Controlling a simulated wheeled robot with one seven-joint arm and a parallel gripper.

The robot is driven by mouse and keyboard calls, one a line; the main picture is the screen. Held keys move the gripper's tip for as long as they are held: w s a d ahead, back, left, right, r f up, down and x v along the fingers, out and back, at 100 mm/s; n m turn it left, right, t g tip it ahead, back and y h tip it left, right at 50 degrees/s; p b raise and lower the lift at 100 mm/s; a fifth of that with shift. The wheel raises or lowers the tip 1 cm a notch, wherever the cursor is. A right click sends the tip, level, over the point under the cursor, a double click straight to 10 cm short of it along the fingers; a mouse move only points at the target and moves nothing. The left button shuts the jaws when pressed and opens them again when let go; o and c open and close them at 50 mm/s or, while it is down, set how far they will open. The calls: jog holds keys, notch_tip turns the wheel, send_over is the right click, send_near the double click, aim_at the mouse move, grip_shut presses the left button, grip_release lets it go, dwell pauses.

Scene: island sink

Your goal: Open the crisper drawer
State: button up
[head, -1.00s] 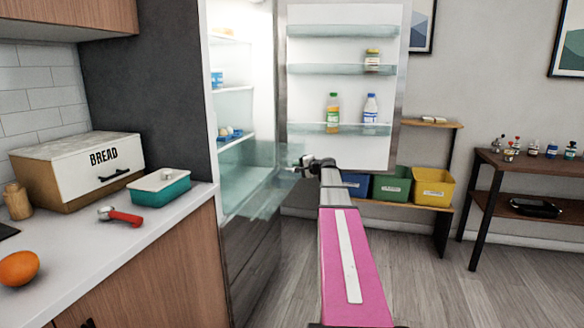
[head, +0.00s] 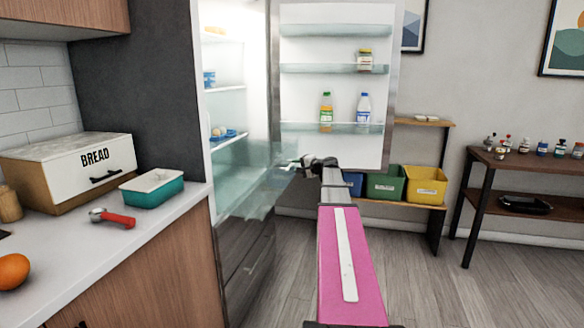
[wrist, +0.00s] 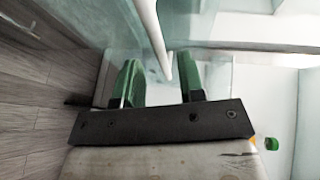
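The fridge (head: 239,90) stands open. The clear, bluish crisper drawer (head: 250,190) is low in it and appears to jut out past the fridge front. My gripper (head: 287,165) is at the drawer's front right; its fingertips are hard to make out there. In the wrist view, my gripper (wrist: 160,88) has its two green fingers apart. A pale bar (wrist: 152,35), seemingly the drawer handle, runs down between them, with a gap visible on each side. The drawer's inside is blurred.
The open fridge door (head: 337,90), with bottles on its shelves, is behind my gripper. The counter (head: 150,245) is to the left, with a bread box (head: 70,165). Coloured bins (head: 385,187) and a side table (head: 520,158) are at right. Floor is clear between.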

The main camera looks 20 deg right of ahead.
jog(key=v, duration=0.6)
jog(key=shift+s+d, duration=0.2)
jog(key=shift+s, duration=0.1)
jog(key=shift+s+r, duration=0.1)
